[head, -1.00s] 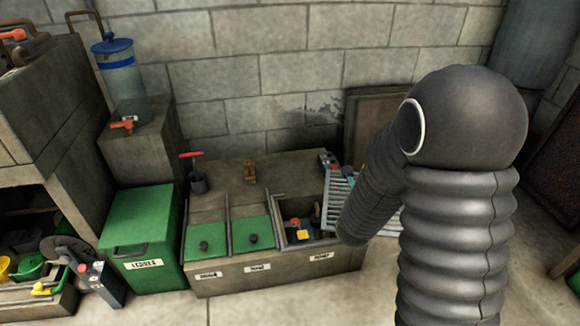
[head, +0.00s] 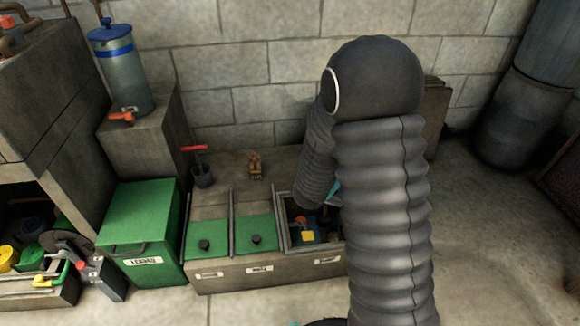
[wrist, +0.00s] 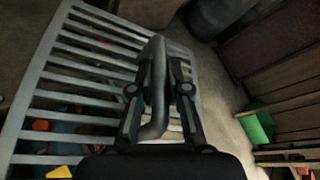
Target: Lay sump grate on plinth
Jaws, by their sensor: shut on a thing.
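The sump grate (wrist: 62,98) is a pale grey slatted panel filling the left of the wrist view. My gripper (wrist: 158,68) is shut on a thick, bent grey bar (wrist: 157,100), which appears to be the grate's handle. Through the lower-left slats an orange-yellow item (wrist: 57,172) and bluish shapes show. In the head view my arm hides the gripper and nearly all of the grate. I cannot tell for sure which block is the plinth; a stone block (head: 145,158) under a blue-lidded container stands at the left.
A low stone unit (head: 222,277) has two green lids (head: 206,238) and an open compartment holding a yellow item (head: 308,236). A red-handled pot (head: 203,175) and small brown figure (head: 255,167) stand on it. A green bin (head: 137,220) is left. Floor (head: 480,250) at right is clear.

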